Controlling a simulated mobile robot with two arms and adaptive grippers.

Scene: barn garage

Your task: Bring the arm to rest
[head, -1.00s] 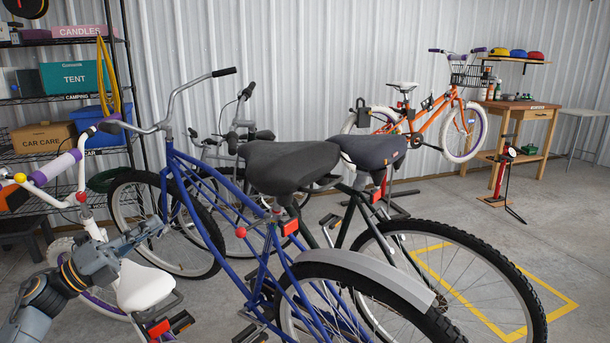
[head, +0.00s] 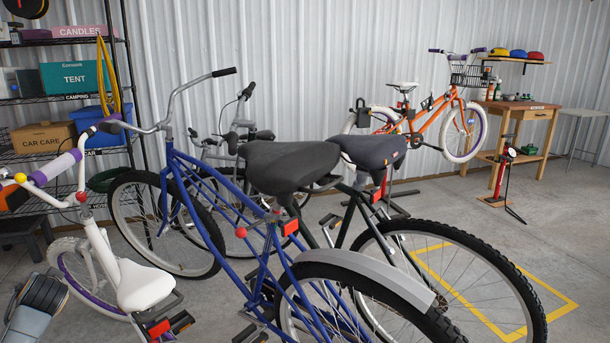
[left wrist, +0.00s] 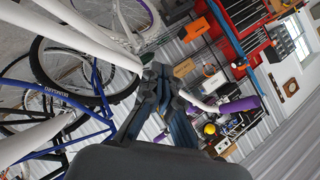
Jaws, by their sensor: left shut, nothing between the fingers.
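My left gripper (left wrist: 158,75) shows in the left wrist view with its fingers together and nothing between them. Behind it in that view are the white bike's tubes, a purple grip (left wrist: 240,105) and the wall. My right arm is in neither view.
A small white bike (head: 145,285) stands close to my left arm. A blue bike (head: 215,215) and a dark bike with a black saddle (head: 370,150) fill the middle. A shelf with a tent box (head: 75,77) is at the left. Floor at the right is mostly clear.

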